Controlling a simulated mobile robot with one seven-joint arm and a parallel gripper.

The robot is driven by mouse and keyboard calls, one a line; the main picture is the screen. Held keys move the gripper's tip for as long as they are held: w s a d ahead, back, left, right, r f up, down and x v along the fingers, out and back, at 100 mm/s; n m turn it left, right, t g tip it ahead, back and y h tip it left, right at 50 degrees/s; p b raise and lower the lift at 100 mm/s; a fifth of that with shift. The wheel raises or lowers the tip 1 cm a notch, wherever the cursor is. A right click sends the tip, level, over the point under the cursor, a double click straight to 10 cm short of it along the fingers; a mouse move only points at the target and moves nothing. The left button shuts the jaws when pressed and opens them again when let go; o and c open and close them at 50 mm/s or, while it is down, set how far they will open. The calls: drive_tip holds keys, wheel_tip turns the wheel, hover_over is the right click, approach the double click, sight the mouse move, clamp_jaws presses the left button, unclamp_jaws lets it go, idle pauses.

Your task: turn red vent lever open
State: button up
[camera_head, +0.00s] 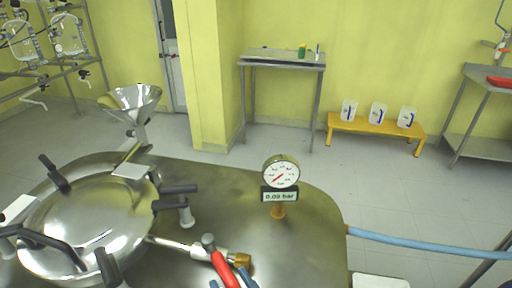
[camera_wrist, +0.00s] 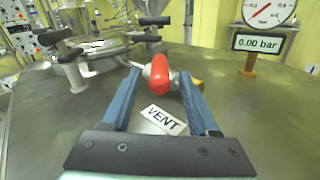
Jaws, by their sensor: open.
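The red vent lever (camera_head: 225,269) extends from a metal valve with a brass end (camera_head: 243,260) on top of the steel vessel, pointing toward the bottom of the head view. In the wrist view the red lever (camera_wrist: 160,76) is seen nearly end-on, between the blue fingertips. My gripper (camera_wrist: 159,78) is open, with one finger on each side of the lever; I cannot tell whether either touches it. In the head view only the blue fingertips of my gripper (camera_head: 232,284) show at the bottom edge. A white VENT label (camera_wrist: 165,120) lies on the vessel top below the fingers.
A pressure gauge (camera_head: 281,175) stands right of the valve; its display reads 0.00 bar in the wrist view (camera_wrist: 258,43). A round lid (camera_head: 88,228) with black clamp handles is at left, with a steel funnel (camera_head: 131,98) behind. A blue hose (camera_head: 425,244) runs right.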

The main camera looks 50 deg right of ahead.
drive_tip(key=b+v, duration=0.3)
drive_tip(key=v, duration=0.4)
drive_tip(key=shift+s+f, duration=0.15)
drive_tip(key=shift+s, duration=0.05)
drive_tip(key=shift+v, duration=0.75)
drive_tip(key=shift+a, duration=0.1)
